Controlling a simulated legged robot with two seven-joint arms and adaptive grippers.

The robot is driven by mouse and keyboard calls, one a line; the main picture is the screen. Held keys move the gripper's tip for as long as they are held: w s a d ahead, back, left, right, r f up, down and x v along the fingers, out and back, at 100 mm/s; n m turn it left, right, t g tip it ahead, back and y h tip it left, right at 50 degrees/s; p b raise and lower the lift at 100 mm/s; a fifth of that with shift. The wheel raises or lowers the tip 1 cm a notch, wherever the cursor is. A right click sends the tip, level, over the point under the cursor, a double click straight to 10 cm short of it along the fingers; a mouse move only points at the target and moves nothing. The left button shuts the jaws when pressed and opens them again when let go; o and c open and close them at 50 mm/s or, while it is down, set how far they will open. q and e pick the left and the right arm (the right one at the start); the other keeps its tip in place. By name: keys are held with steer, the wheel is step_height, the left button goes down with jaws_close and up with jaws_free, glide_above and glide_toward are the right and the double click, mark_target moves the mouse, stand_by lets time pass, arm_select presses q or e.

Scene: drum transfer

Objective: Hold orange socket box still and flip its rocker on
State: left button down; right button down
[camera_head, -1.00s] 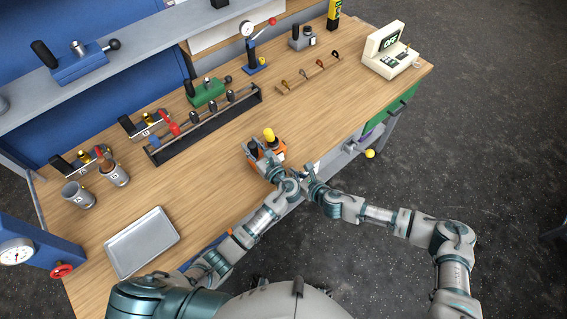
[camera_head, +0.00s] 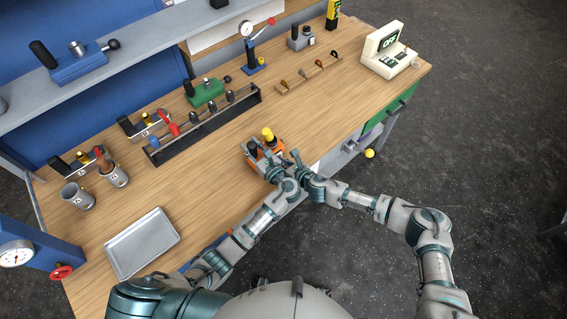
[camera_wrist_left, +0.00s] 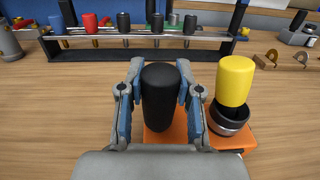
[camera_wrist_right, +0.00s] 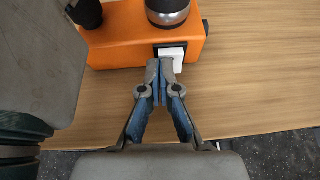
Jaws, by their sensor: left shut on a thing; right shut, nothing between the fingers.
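The orange socket box (camera_wrist_right: 128,35) stands on the bench near its front edge; in the head view the box (camera_head: 251,160) is partly hidden by my left gripper. A yellow plug (camera_wrist_left: 236,82) sits at a dark round socket on its right side. My left gripper (camera_wrist_left: 158,80) is shut on the black upright handle (camera_wrist_left: 162,100) of the box. The white rocker (camera_wrist_right: 172,56) is on the box's front face. My right gripper (camera_wrist_right: 160,72) is shut and empty, its tips at or just in front of the rocker; I cannot tell whether they touch.
A black rack (camera_head: 205,125) with several tools stands behind the box. A grey tray (camera_head: 142,243) lies to the left, with two grey cups (camera_head: 77,195) beyond it. The wood right of the box is clear.

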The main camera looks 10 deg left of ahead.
steer(key=shift+r, duration=0.1)
steer(key=shift+s+d, duration=0.1)
steer(key=shift+d, duration=0.05)
steer(key=v, duration=1.1)
steer(key=shift+s+d, duration=0.15)
steer(key=shift+s, duration=0.1)
steer(key=shift+n+y, duration=0.3)
steer(key=shift+y, duration=0.1)
steer(key=d+f, duration=0.1)
steer(key=d, duration=0.1)
steer(key=d+f, duration=0.1)
steer(key=shift+s+d+f, duration=0.15)
steer(key=shift+d+f, duration=0.05)
steer(key=shift+d, duration=0.15)
steer(key=x, duration=0.9)
steer(key=r+x, duration=0.1)
steer(key=x, duration=0.4)
steer(key=shift+a, duration=0.2)
